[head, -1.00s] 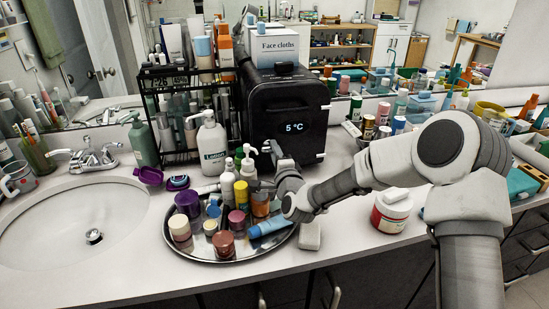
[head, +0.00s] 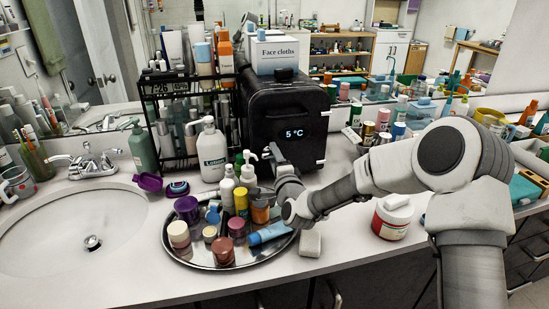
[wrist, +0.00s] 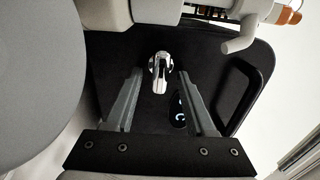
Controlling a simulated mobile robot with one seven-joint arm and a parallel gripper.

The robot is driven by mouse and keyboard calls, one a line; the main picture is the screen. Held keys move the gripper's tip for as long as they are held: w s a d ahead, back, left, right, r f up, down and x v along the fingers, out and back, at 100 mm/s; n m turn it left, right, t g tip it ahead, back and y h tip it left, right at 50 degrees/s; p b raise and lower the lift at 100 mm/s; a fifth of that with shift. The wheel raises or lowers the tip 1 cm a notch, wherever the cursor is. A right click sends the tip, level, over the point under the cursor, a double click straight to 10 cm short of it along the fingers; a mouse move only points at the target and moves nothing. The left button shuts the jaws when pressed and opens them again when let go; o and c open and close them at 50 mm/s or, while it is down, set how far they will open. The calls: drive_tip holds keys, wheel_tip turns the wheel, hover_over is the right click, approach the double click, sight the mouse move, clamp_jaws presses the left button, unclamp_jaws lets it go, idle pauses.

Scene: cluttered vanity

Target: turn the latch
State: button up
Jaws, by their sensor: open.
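A black mini fridge (head: 284,105) with a "5 °C" display stands on the counter. Its dark front (wrist: 215,60) fills much of the wrist view, with a small silver latch (wrist: 160,74) on it. My gripper (wrist: 160,80) is open and faces this front. One finger is on each side of the latch, with a gap on both sides, and nothing is held. Whether the fingertips touch the front cannot be told.
A silver tray (head: 205,262) with several bottles and jars lies just below my gripper. A white lotion bottle (head: 212,152) and a black rack (head: 170,165) stand left of the fridge. A red-and-white jar (head: 392,218) is at right. A dark handle (wrist: 240,92) is beside the right finger.

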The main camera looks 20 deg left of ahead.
drive_tip(key=shift+s, duration=0.1)
drive_tip(key=v, duration=1.7)
drive_tip(key=shift+s, duration=0.15)
drive_tip(key=shift+r, duration=0.1)
